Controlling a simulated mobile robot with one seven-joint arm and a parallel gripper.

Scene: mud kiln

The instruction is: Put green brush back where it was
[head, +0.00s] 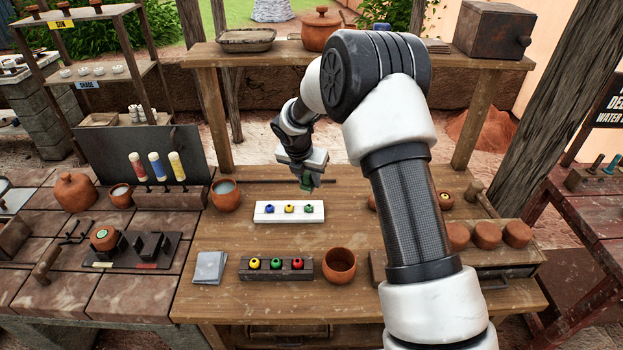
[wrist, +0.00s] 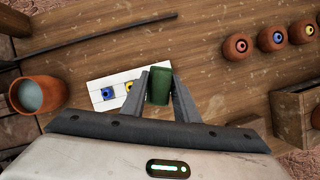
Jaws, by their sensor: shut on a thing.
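My gripper (head: 304,181) is over the middle of the wooden table, just behind the white block. In the wrist view its two fingers (wrist: 160,80) are closed on the sides of a dark green piece, which I take to be the green brush (wrist: 158,86). In the head view only a little of the green brush (head: 307,183) shows, below the fingers. The white block (head: 262,213) has blue, yellow and green round spots on top. In the wrist view the held piece and fingers hide part of the white block (wrist: 94,73).
A dark holder (head: 248,275) with yellow, red and green knobs stands in front, beside a clay cup (head: 340,264). A clay cup of pale liquid (head: 225,194) stands left. A thin dark rod (wrist: 90,45) lies behind. Several clay pots (head: 458,236) line the right.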

